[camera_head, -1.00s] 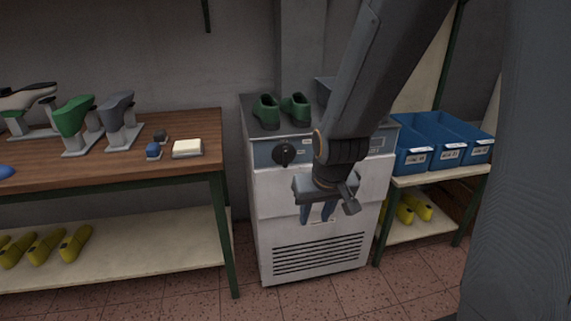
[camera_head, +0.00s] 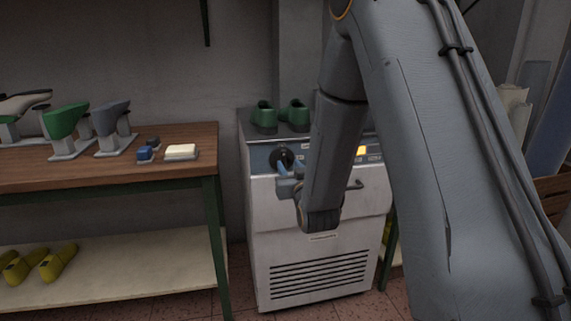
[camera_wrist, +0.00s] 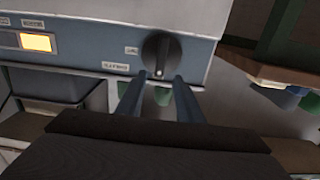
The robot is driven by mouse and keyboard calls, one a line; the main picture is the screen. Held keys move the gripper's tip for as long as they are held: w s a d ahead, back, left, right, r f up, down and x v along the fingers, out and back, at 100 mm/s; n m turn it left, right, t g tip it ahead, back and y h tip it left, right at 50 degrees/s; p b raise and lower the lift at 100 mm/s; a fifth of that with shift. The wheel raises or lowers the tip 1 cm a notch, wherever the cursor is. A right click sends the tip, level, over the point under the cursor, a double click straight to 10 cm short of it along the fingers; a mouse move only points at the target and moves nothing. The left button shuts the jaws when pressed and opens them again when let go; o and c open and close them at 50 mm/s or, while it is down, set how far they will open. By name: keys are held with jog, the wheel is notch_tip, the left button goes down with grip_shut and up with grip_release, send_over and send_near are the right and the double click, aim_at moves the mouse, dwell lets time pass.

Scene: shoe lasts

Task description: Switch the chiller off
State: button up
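The chiller (camera_head: 320,215) is a white cabinet with a blue-grey control strip. Its round black knob (camera_head: 282,157) sits at the left of the strip. The knob also shows in the wrist view (camera_wrist: 160,52), with a white mark on its lower edge in that picture. A small window (camera_head: 361,151) on the strip glows yellow; it also shows in the wrist view (camera_wrist: 37,42). My gripper (camera_head: 289,172) is at the knob. In the wrist view its two blue fingers (camera_wrist: 157,82) are apart, with nothing between them, their tips just short of the knob. Contact cannot be told.

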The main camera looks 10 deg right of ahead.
aim_at(284, 157)
jog(key=w, duration=0.7)
grip_shut()
